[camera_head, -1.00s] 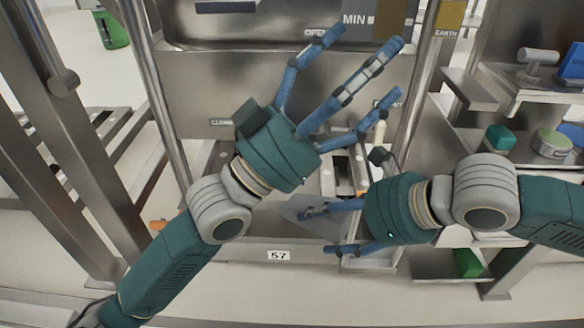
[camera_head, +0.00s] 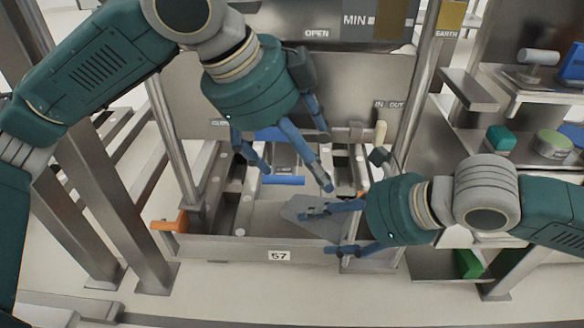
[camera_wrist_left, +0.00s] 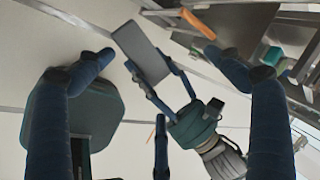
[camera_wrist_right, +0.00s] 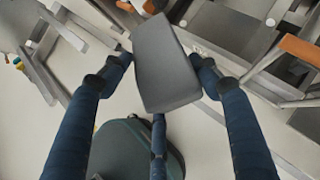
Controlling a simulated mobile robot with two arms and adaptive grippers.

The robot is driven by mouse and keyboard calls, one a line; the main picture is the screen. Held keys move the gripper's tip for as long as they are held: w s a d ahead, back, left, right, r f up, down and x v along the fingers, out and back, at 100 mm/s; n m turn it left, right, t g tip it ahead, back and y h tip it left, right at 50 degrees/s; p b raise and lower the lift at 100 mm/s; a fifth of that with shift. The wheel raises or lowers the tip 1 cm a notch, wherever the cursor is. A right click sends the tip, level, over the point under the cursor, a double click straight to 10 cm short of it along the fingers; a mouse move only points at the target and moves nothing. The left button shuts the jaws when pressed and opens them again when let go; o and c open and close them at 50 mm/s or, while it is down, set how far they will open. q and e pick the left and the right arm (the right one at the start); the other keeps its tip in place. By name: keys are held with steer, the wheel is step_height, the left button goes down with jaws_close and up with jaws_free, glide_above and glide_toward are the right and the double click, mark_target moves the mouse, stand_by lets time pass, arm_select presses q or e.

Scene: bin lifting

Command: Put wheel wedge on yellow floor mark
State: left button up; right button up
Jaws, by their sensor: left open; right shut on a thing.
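The wheel wedge (camera_head: 312,214) is a flat grey block, taken here to be the one in my right gripper (camera_head: 318,230). That gripper is shut on it, with blue fingers around its edges, in front of the metal frame. The wedge also shows in the right wrist view (camera_wrist_right: 165,62) and the left wrist view (camera_wrist_left: 142,50). My left gripper (camera_head: 285,165) is open and empty, with its fingers pointing down over the frame, left of and above the wedge in the head view. I cannot make out a yellow floor mark in any view.
A metal frame (camera_head: 240,248) labelled 57 stands in the middle, with an orange handle (camera_head: 168,224) at its left. Steel posts (camera_head: 172,130) rise beside it. Shelves (camera_head: 480,92) with tools and tins stand at the right. Pale floor (camera_head: 225,285) is open in front.

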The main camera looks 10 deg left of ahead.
mark_target(346, 221)
arm_select(q)
steer(key=shift+m+g+y, duration=0.4)
steer(key=shift+g+y, duration=0.1)
steer(key=shift+y, duration=0.1)
steer(key=x, duration=0.4)
steer(key=s+a+x, duration=0.1)
steer(key=x, duration=0.3)
steer(key=s+x, duration=0.1)
steer(key=x, duration=0.3)
steer(key=shift+s+a+f, duration=0.1)
steer(key=shift+s+f, duration=0.1)
steer(key=shift+f, duration=0.45)
steer(key=c, duration=1.2)
steer(key=shift+r, duration=0.1)
steer(key=c, duration=0.6)
arm_select(e)
steer(key=o, duration=1.6)
steer(key=shift+c, duration=0.2)
steer(key=v, duration=0.7)
steer(key=shift+s+d+r, duration=0.1)
steer(key=shift+d+r, duration=0.05)
steer(key=shift+r, duration=0.05)
